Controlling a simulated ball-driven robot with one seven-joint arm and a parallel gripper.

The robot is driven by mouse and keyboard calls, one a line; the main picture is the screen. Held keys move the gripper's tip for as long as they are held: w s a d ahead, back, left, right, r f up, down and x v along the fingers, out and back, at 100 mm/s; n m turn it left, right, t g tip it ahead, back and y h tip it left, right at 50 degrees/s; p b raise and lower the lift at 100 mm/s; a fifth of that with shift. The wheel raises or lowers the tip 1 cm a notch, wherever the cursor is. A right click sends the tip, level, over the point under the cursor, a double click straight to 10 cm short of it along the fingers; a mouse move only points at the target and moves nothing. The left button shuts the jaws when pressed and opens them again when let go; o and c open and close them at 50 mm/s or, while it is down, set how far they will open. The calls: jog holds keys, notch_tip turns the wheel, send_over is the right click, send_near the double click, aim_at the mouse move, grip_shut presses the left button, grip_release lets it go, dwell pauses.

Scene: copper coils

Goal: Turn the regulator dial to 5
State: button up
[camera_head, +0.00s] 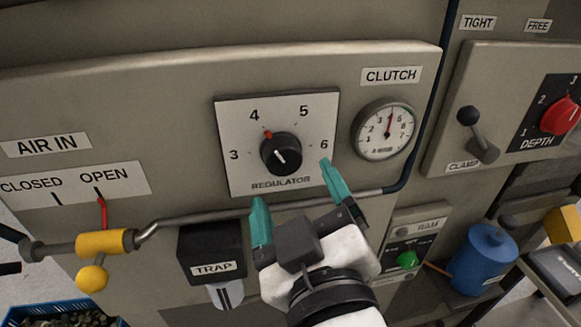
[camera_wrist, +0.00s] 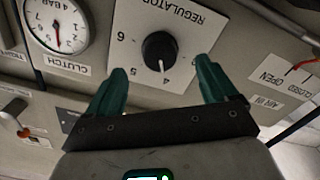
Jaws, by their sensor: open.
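The regulator dial (camera_head: 281,153) is a black round knob on a white plate marked 3, 4, 5 and 6. Its white pointer line points up-left towards 4, where a small red mark shows at the knob's edge. The dial also shows in the wrist view (camera_wrist: 160,49), roughly upside down, with its pointer towards the 4. My gripper (camera_head: 293,186) has teal fingers spread wide and empty. In the head view it is below and right of the knob. In the wrist view the fingers (camera_wrist: 160,66) stand either side of the knob, apart from it.
A round pressure gauge (camera_head: 385,130) under the CLUTCH label is right of the dial plate. A grey pipe (camera_head: 300,203) runs below the plate, with the yellow air valve (camera_head: 103,242) at left. The clamp lever (camera_head: 475,130) and red depth knob (camera_head: 560,117) are at right.

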aim_at(285, 165)
jog(key=p+x, duration=0.1)
jog(key=x, duration=0.5)
jog(key=shift+w, duration=0.2)
jog(key=c, duration=1)
